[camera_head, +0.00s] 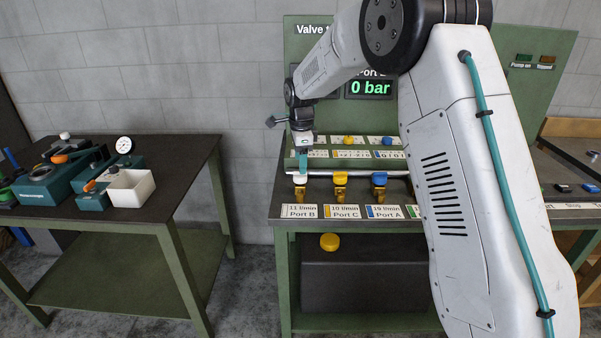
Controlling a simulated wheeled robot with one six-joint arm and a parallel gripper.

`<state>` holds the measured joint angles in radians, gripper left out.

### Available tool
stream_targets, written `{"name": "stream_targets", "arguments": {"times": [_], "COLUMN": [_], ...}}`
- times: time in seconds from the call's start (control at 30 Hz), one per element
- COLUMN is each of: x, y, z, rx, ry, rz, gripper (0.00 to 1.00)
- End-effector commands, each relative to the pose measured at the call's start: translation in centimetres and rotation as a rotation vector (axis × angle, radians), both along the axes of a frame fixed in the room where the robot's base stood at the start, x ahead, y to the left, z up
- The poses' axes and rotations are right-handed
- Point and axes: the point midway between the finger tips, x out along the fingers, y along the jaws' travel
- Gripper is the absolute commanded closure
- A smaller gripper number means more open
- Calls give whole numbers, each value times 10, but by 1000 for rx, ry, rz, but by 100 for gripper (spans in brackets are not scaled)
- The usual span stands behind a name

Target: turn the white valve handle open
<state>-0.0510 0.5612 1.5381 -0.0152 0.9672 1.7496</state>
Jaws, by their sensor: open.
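The white valve handle (300,178) sits on a brass valve (300,194) above the Port B label (299,211), at the left end of the valve bench. My gripper (302,168) points down directly over the white handle, its teal fingers reaching close to the handle's top. The jaws are open. I cannot tell whether the fingers touch the handle or stand around it. My arm hides the right part of the valve row.
A yellow handle (340,178) and a blue handle (379,179) stand close to the right of the white one. A pipe (320,172) runs behind them. The display (370,88) reads 0 bar. A side table (180,160) with teal tools stands at left.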

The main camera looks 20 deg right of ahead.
Motion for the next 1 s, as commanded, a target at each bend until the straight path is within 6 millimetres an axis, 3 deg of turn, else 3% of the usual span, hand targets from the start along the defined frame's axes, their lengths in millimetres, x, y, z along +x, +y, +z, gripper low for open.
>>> {"name": "stream_targets", "arguments": {"times": [0.1, 0.3, 0.67, 0.8, 0.83, 1.0], "x": [1, 3, 3, 3, 3, 3], "y": [0, -1, -1, -1, -1, -1], "z": [-21, -44, -50, -50, -50, -50], "rx": [-1, -1, 0, 0, 0, 0], "ry": [3, 2, 1, 1, 1, 1], "rz": [1, 1, 2, 2, 2, 4], "gripper": [38, 38, 38, 77, 82, 82]}}
